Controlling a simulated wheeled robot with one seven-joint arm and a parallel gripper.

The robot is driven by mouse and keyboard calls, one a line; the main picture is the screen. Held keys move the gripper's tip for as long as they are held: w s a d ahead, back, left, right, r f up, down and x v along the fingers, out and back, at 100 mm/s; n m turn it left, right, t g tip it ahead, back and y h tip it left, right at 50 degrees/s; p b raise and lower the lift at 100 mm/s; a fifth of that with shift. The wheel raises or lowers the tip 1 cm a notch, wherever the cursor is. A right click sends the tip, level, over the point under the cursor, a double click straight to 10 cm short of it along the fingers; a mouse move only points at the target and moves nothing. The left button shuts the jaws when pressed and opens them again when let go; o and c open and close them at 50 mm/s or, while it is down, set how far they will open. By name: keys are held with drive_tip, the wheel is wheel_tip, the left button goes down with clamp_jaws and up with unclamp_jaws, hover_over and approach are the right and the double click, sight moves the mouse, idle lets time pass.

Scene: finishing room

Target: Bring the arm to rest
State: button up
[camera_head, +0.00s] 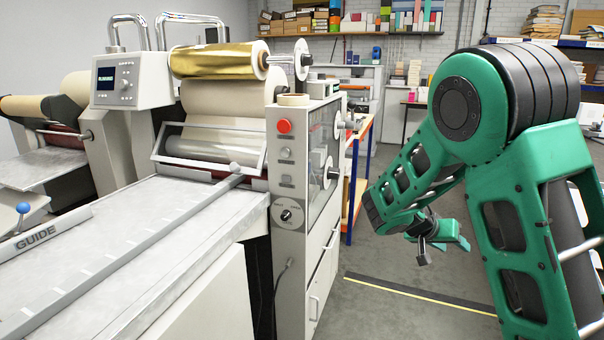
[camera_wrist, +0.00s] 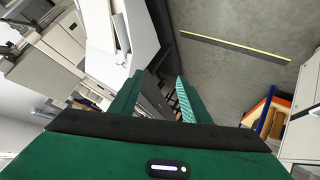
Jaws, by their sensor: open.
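My green arm fills the right side of the head view, bent at a large dark-capped joint. My gripper (camera_head: 437,244) hangs at its far end, in the air over the grey floor and to the right of the laminating machine (camera_head: 304,240). In the wrist view my gripper (camera_wrist: 154,98) shows its two green fingers apart with nothing between them. The fingers are clear of the machine in the head view.
The machine has a gold roll (camera_head: 217,61), a red button (camera_head: 284,126) and a feed table (camera_head: 130,225) with a guide bar. Shelves (camera_head: 350,34) stand along the back wall. A yellow-edged dark strip (camera_head: 420,295) crosses the open floor.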

drive_tip(key=s+d+r+m+g+y, duration=0.1)
drive_tip(key=s+d+g+y, duration=0.15)
drive_tip(key=s, duration=0.75)
drive_tip(key=s+d+r+g+y, duration=0.1)
drive_tip(key=s+d+y, duration=0.25)
drive_tip(key=s, duration=0.65)
drive_tip(key=s+a+r+y, duration=0.1)
drive_tip(key=s+a+y, duration=0.1)
drive_tip(key=s, duration=0.7)
drive_tip(key=s+a+n+y, duration=0.1)
drive_tip(key=s+a, duration=0.3)
drive_tip(key=s, duration=0.6)
drive_tip(key=shift+s+a+r+g+y, duration=0.15)
drive_tip(key=shift+s+r+g+y, duration=0.1)
drive_tip(key=shift+r+g+y, duration=0.2)
drive_tip(key=shift+w+f, duration=0.3)
drive_tip(key=shift+w, duration=0.3)
drive_tip(key=shift+c, duration=0.6)
